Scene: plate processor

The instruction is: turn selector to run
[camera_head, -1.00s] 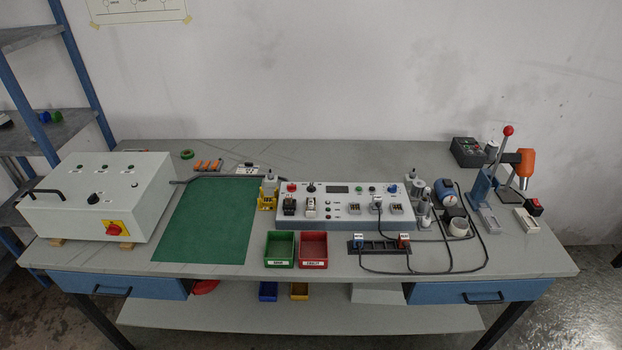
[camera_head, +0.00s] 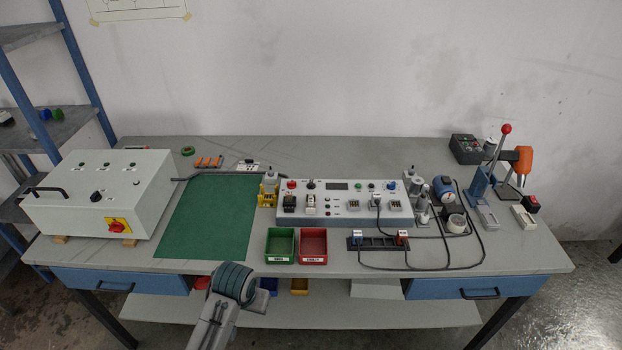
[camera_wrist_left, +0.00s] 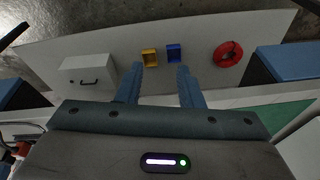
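A white control box (camera_head: 68,213) stands at the left of the bench, with a black knob (camera_head: 96,197) and a red rotary switch on a yellow plate (camera_head: 118,226) on its sloped front. A grey panel (camera_head: 345,215) in the middle carries another black knob (camera_head: 311,184) at its top. Labels and knob positions are too small to read, so I cannot tell which knob is the selector. In the left wrist view my left gripper (camera_wrist_left: 160,72) is open and empty, over the lower shelf area. Part of my arm (camera_head: 233,284) shows at the bench's front edge. My right gripper is out of view.
A green bin (camera_head: 281,258) and a red bin (camera_head: 314,260) sit before the panel. A green mat (camera_head: 208,243) lies clear beside the box. Cables (camera_head: 446,266) loop at the right near a lever press (camera_head: 482,182). A black handle (camera_head: 42,189) projects from the box.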

